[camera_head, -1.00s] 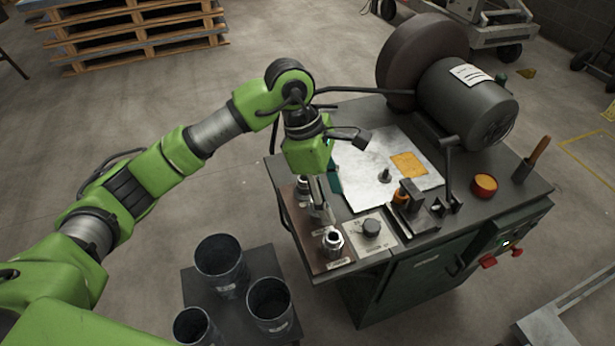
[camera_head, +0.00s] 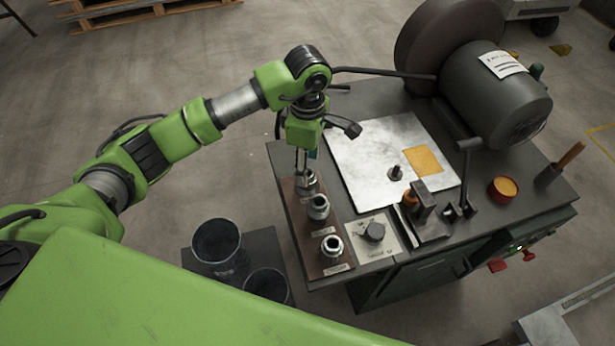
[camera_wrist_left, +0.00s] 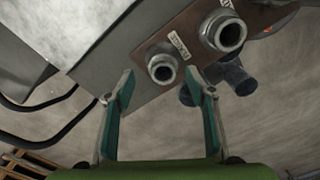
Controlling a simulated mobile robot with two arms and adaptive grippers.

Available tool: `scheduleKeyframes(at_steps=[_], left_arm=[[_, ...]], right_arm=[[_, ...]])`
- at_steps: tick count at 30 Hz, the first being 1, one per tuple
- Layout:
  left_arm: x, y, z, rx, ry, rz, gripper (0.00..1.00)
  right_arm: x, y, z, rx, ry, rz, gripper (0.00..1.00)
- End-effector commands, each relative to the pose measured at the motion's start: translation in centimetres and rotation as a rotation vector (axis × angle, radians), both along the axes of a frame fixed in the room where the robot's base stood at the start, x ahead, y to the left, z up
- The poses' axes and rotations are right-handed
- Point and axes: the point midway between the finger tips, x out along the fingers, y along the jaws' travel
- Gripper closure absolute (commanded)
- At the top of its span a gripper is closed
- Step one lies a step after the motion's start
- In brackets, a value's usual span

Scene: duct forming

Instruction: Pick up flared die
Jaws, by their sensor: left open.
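Three metallic dies stand in a row on a brown board on the bench: a far die (camera_head: 306,184), a middle die (camera_head: 318,207) and a near die (camera_head: 332,246). My left gripper (camera_head: 301,170) points down over the far die, partly covering it. In the left wrist view the gripper (camera_wrist_left: 158,88) is open and empty, with a die (camera_wrist_left: 162,68) in line with the gap between its green-padded fingers. A larger die (camera_wrist_left: 225,33) stands beside it. Their labels are too small for me to read surely. My right gripper is not in view.
A metal sheet (camera_head: 370,180) with an orange patch lies right of the dies. A knob plate (camera_head: 372,250), a small vise (camera_head: 427,215) and a grinder motor (camera_head: 495,100) are also on the bench. Dark cylinders (camera_head: 217,248) stand at lower left.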

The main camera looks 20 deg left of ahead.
Motion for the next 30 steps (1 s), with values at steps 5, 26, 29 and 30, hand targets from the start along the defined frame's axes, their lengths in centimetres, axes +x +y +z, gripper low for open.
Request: scheduleKeyframes(at_steps=[5,26,29,30], left_arm=[[-0.4,0.0,-1.5,0.000,0.006,0.000,0.50],[-0.4,0.1,-5.4,-0.001,0.000,-0.001,0.91],[-0.4,0.1,-5.3,-0.002,-0.002,-0.001,1.00],[-0.4,0.1,-5.3,-0.002,-0.002,-0.001,1.00]], right_arm=[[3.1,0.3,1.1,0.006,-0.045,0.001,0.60],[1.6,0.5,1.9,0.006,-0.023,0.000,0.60],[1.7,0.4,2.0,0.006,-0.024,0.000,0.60],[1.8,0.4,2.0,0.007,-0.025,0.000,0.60]])
